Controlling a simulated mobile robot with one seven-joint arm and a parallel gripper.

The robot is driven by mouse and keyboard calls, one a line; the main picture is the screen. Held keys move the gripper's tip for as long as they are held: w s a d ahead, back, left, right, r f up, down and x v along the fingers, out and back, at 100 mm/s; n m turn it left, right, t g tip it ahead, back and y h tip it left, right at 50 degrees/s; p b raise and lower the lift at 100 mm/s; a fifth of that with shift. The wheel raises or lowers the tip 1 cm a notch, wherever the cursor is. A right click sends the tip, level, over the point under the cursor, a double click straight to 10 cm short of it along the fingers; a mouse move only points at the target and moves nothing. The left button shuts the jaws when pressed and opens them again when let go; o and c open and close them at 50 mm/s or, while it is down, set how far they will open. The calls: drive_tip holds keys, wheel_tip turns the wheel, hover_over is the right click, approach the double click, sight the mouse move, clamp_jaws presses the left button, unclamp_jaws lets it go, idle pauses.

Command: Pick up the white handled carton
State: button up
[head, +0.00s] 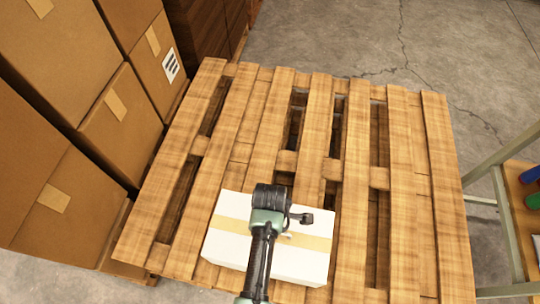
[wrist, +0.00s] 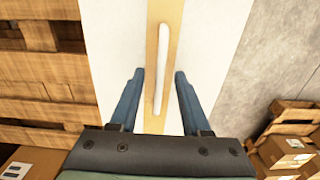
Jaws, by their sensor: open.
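The white carton (head: 220,245) has a tan tape band along its top and lies on the near part of the wooden pallet. My arm and wrist cover its middle in the head view. In the wrist view, the carton (wrist: 112,40) fills the centre, with a white bar handle (wrist: 161,70) standing along the tan band. My gripper (wrist: 159,73) is open, with one blue finger on each side of the handle's near part. The fingers look apart from the handle; how far they are above the carton is unclear. The fingertips are hidden in the head view.
The slatted pallet (head: 250,110) has open gaps and is otherwise bare. Brown cardboard boxes (head: 75,120) are stacked along its left side. A metal-framed table (head: 500,205) with coloured items stands at the right. Concrete floor (head: 340,35) lies clear beyond the pallet.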

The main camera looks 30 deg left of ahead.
drive_tip(key=shift+f, duration=0.45)
drive_tip(key=shift+c, duration=0.2)
clamp_jaws()
idle(0.9)
drive_tip(key=shift+w+r, duration=0.15)
drive_tip(key=shift+r, duration=0.05)
